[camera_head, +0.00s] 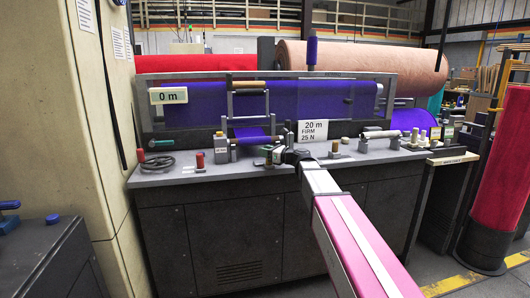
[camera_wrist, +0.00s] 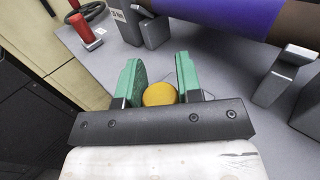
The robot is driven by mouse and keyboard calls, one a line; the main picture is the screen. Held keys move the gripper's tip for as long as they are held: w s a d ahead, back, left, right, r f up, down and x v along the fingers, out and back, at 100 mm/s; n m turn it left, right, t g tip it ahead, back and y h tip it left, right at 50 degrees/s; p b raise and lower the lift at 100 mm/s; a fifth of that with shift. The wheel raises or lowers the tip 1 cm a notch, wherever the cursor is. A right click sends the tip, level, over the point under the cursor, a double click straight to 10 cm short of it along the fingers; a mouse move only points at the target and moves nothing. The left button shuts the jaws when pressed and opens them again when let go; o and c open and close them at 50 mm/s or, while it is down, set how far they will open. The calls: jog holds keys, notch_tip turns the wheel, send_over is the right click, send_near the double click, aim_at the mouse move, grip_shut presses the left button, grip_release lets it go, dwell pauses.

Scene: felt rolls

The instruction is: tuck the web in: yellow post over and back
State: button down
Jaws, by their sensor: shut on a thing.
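In the wrist view a round yellow post top (camera_wrist: 160,94) sits between the two green fingers of my gripper (camera_wrist: 162,85), which is shut on it. In the head view my gripper (camera_head: 275,154) is low over the grey bench top, just right of the small roller stand; the yellow post is not clear there. The purple web (camera_head: 250,133) hangs in the small frame at the bench's middle. Purple felt also shows on a roller in the wrist view (camera_wrist: 220,14). Whether the web touches the post cannot be told.
A sign reading 20 m, FIRM, 25 N (camera_head: 312,131) stands behind my gripper. Small fittings (camera_head: 363,146) line the bench to the right.

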jog(key=c, duration=0.8)
grip_release()
jog(key=shift+s, duration=0.25)
jog(key=shift+d, duration=0.1)
jog(key=v, duration=1)
jog(key=shift+s+d, duration=0.15)
jog(key=shift+d, duration=0.2)
